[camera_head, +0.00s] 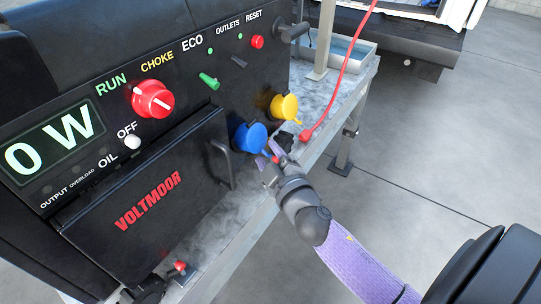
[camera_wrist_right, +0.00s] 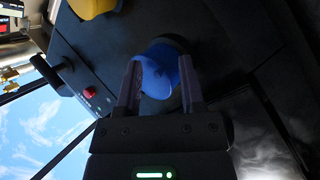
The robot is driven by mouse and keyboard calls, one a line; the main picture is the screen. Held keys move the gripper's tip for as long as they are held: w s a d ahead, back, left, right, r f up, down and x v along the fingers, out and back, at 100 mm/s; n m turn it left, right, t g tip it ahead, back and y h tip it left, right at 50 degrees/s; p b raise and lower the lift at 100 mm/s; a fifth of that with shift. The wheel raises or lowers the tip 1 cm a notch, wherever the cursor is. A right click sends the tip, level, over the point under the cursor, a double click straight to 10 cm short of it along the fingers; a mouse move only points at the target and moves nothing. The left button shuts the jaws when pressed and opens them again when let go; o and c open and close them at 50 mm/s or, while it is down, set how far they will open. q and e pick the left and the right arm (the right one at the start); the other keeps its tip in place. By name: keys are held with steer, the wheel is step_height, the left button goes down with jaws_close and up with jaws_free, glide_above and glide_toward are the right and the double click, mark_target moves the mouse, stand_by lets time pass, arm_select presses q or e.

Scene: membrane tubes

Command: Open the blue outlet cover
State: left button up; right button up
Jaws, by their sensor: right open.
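The blue outlet cover (camera_head: 250,138) is a round blue cap low on the right part of the black generator's front panel. In the right wrist view the blue cover (camera_wrist_right: 158,76) lies between the two purple fingers. My right gripper (camera_head: 269,156) is open at the lower right edge of the cover. In the wrist view its fingers (camera_wrist_right: 161,84) reach to either side of the blue part. I cannot tell whether they touch it. The cover appears closed over its outlet. My left gripper is not in view.
A yellow outlet cover (camera_head: 285,108) sits just up and right of the blue one. A black handle (camera_head: 222,165) sticks out on its left. A red cable (camera_head: 345,75) drops to a red plug (camera_head: 306,135) on the grey bench (camera_head: 262,205). Open floor lies to the right.

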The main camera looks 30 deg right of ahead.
jaws_close()
stand_by(0.9)
stand_by(0.4)
steer(key=shift+r, duration=0.1)
